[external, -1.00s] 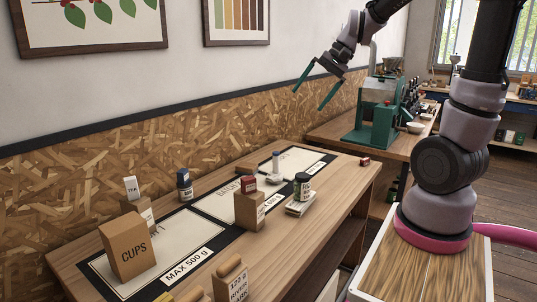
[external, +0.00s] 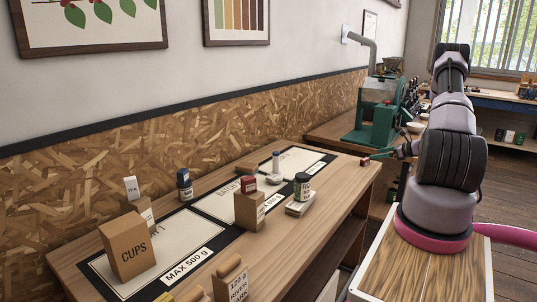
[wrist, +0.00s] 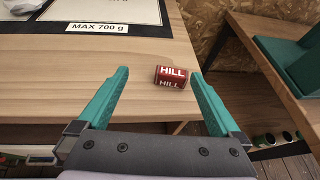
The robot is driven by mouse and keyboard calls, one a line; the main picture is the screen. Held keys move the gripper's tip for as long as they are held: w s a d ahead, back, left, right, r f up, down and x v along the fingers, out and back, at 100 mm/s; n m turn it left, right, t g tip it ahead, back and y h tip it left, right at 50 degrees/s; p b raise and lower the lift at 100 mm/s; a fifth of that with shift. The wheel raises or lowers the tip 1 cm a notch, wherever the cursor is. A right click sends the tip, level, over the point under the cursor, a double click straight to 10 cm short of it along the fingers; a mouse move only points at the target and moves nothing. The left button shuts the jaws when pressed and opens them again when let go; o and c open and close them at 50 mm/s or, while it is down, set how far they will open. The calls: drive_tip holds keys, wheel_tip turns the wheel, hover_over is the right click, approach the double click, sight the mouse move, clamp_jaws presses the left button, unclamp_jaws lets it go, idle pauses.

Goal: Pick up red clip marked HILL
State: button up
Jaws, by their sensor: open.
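The red clip marked HILL (wrist: 171,76) lies on the wooden table near its right edge in the wrist view, with its white lettering readable. In the external view the red clip (external: 365,162) sits at the far right corner of the table. My gripper (wrist: 160,80) is open with teal fingers, and the clip shows between the fingertips, closer to the right one. In the external view my gripper (external: 371,158) is low beside the clip, partly hidden by my arm. Whether a finger touches the clip cannot be told.
A "MAX 700 g" label (wrist: 97,28) borders a mat. Left along the table stand a CUPS box (external: 128,248), a box with a red-topped item (external: 249,205) and a dark-lidded jar (external: 302,187). A green machine (external: 376,122) stands on another table beyond a gap.

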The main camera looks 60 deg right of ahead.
sight(367, 160)
drive_tip(key=shift+m+h, duration=0.5)
drive_tip(key=shift+m, duration=0.2)
drive_tip(key=w+d+f, duration=0.1)
drive_tip(key=w+f, duration=0.1)
drive_tip(key=w+d+f, duration=0.1)
drive_tip(key=w+f, duration=0.1)
drive_tip(key=w+d+f, duration=0.1)
drive_tip(key=w+f, duration=0.1)
drive_tip(key=w, duration=0.1)
drive_tip(key=shift+w+d+f, duration=0.1)
drive_tip(key=shift+d+f, duration=0.2)
drive_tip(key=shift+d, duration=0.05)
drive_tip(key=c, duration=1.2)
